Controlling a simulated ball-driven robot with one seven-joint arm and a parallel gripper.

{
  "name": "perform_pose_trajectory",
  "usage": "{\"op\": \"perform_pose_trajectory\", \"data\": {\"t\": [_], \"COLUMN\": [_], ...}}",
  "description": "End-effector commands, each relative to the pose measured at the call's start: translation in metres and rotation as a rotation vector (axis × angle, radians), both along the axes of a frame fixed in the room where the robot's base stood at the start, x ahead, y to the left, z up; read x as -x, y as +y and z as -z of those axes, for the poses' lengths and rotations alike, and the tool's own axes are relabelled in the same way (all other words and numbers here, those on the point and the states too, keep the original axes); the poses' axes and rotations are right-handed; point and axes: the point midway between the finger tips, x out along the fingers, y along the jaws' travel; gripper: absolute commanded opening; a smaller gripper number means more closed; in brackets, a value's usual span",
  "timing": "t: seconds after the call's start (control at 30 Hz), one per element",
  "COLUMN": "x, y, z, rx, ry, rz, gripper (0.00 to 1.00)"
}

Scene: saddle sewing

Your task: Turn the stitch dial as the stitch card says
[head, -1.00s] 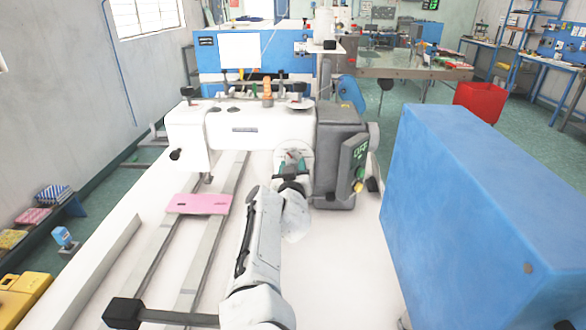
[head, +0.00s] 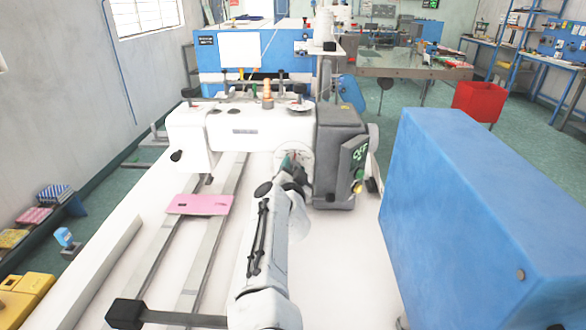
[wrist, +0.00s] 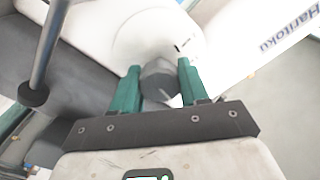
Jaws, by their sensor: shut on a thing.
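The stitch dial (wrist: 130,45) is a white disc with a grey knob (wrist: 158,76) on the front of the white sewing machine (head: 250,131). A short dark mark shows on the disc near the knob. My gripper (wrist: 160,80) has its green fingers on either side of the knob, shut on it. In the head view my gripper (head: 287,162) hides much of the dial. A pink piece with small dark marks (head: 200,204) lies across the machine's rails; its marks are unreadable, and I cannot tell if it is the stitch card.
A dark box (head: 337,140) with a green display and buttons (head: 358,175) stands just right of the dial. A large blue box (head: 480,210) stands farther right. A grey rod with a dark end (wrist: 38,70) is at left in the wrist view.

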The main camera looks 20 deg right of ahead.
Motion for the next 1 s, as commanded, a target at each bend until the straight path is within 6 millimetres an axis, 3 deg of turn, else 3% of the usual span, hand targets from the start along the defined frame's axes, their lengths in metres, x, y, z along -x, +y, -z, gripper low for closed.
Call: {"op": "perform_pose_trajectory", "data": {"t": [0.5, 1.0], "x": [0.0003, 0.0003], "y": [-0.0003, -0.0002], "z": [0.0007, 0.0013], "rx": [-0.381, -0.490], "ry": [-0.122, -0.157], "rz": [0.000, 0.000], "gripper": [0.14, 0.14]}}
